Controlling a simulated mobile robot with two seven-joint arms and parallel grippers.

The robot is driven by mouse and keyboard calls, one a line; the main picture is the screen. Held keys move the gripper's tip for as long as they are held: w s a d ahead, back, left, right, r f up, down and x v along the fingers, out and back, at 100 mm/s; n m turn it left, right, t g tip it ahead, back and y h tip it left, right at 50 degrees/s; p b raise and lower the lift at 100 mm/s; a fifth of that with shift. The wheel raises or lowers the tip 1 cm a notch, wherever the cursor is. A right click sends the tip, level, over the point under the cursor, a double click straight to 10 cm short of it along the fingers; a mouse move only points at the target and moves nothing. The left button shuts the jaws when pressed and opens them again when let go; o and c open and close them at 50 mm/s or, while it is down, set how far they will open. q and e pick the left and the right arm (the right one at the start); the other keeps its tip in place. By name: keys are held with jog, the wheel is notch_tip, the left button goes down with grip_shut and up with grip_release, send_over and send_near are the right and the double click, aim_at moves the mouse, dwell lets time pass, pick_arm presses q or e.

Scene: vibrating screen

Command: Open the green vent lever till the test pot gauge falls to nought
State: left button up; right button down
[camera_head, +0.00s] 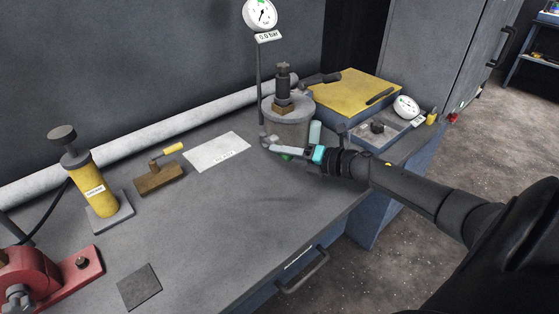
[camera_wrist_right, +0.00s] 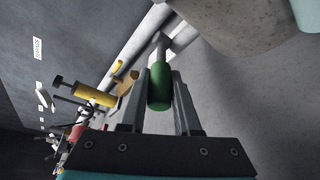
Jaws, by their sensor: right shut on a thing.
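The green vent lever (camera_wrist_right: 160,86) sits between the two fingers of my right gripper (camera_wrist_right: 158,95) in the right wrist view. In the head view my right gripper (camera_head: 280,148) is at the near side of the test pot (camera_head: 288,108), and only a sliver of green shows by its fingers. It is shut on the lever's green grip. The test pot gauge (camera_head: 261,13) stands on a post above the pot. Its small label (camera_head: 268,37) seems to read 0.0 bar, but the needle is too small to read surely. My left gripper is not in view.
A yellow mat (camera_head: 350,92) and a grey tray (camera_head: 384,134) with a second dial (camera_head: 405,107) lie to the right. A white sheet (camera_head: 217,151), a brass block (camera_head: 160,178), a yellow cylinder (camera_head: 96,190) and a red device (camera_head: 45,275) stand left.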

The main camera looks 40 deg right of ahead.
jog(key=shift+d+y, duration=0.1)
jog(key=shift+y, duration=0.3)
jog(key=c, duration=0.6)
grip_release()
jog(key=p+v, duration=0.2)
jog(key=v, duration=1.3)
jog(key=shift+d+r+p, duration=0.1)
jog(key=shift+r+p, duration=0.1)
jog(key=shift+p, duration=0.1)
jog(key=shift+s, duration=0.1)
